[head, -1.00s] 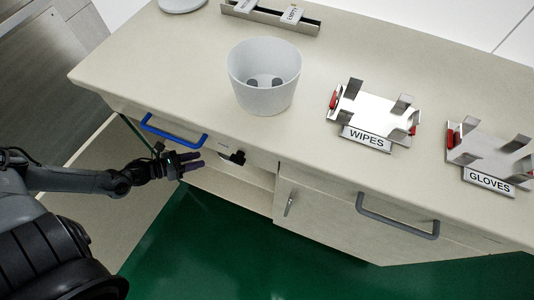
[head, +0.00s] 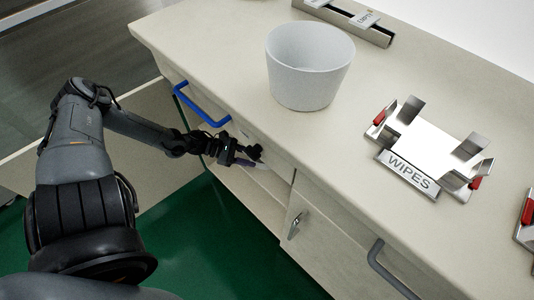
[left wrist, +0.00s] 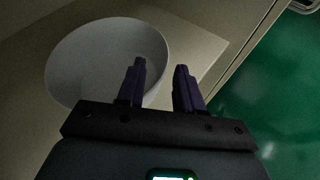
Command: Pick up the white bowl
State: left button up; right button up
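A white bowl (left wrist: 85,68) sits in dim light on a beige surface in the left wrist view, up and left of my fingers. My left gripper (left wrist: 159,85) is open, its two dark fingers apart with nothing held between them. The left finger overlaps the bowl's right side in that view; I cannot tell whether they touch. In the head view my left gripper (head: 255,157) reaches into the opening under the counter top, and the bowl is mostly hidden there. My right gripper is not in view.
A large white tub (head: 308,85) stands on the counter (head: 215,55) above the opening. A metal WIPES holder (head: 425,150) is to its right. A blue handle (head: 203,105) and a grey handle (head: 388,270) stick out from the cabinet front. The floor is green.

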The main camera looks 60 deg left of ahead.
pick_arm(q)
jog(key=b+x, duration=0.1)
jog(key=x, duration=0.1)
jog(key=b+x, duration=0.2)
jog(key=shift+s+d+f, duration=0.1)
jog(key=shift+s+f, duration=0.1)
jog(key=shift+s, duration=0.05)
jog(key=shift+w+d+b, duration=0.35)
jog(key=shift+w, duration=0.1)
grip_shut()
jog(key=shift+f, duration=0.1)
